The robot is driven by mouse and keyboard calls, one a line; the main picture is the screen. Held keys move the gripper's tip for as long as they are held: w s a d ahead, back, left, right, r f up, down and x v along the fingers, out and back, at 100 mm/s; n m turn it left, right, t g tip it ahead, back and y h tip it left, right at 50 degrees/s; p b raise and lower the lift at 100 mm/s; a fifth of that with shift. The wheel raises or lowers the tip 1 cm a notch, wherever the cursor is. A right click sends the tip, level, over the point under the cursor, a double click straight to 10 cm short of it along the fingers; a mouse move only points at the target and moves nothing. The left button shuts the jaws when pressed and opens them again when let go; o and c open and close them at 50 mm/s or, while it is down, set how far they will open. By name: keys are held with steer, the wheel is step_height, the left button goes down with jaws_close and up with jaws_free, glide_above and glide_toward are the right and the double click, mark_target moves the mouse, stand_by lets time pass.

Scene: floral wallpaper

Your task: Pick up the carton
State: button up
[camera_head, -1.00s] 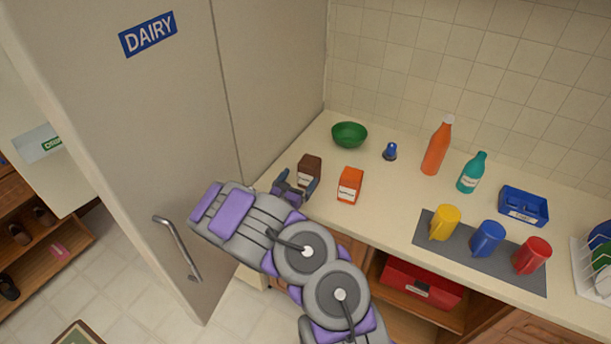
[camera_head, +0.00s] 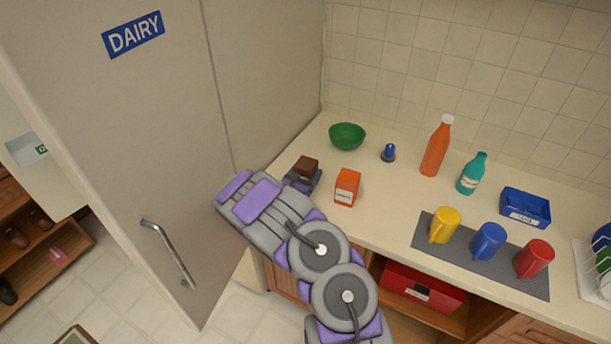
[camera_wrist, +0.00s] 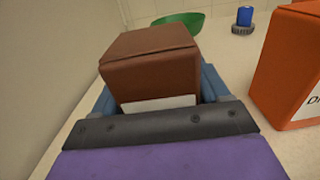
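A brown carton (camera_head: 307,165) with a white label stands near the left end of the counter. In the wrist view the brown carton (camera_wrist: 150,65) fills the space between my blue fingers. My gripper (camera_head: 302,181) is around it, one finger on each side; the gripper also shows in the wrist view (camera_wrist: 160,98). Whether both fingers press on the carton cannot be told. The carton's lower part is hidden by the gripper. An orange carton (camera_head: 347,187) stands just right of the gripper, apart from it, and also shows in the wrist view (camera_wrist: 290,65).
A green bowl (camera_head: 347,135) and a blue-topped item (camera_head: 388,153) stand behind. An orange bottle (camera_head: 436,148), a teal bottle (camera_head: 472,174), mugs on a grey mat (camera_head: 430,221) and a blue bin (camera_head: 525,208) are farther right. The DAIRY-labelled panel (camera_head: 185,90) rises close on the left.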

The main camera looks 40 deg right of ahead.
steer(key=shift+d, duration=0.2)
steer(key=shift+c, duration=1.4)
steer(key=shift+a, duration=0.55)
steer(key=c, duration=0.5)
steer(key=shift+r, duration=0.1)
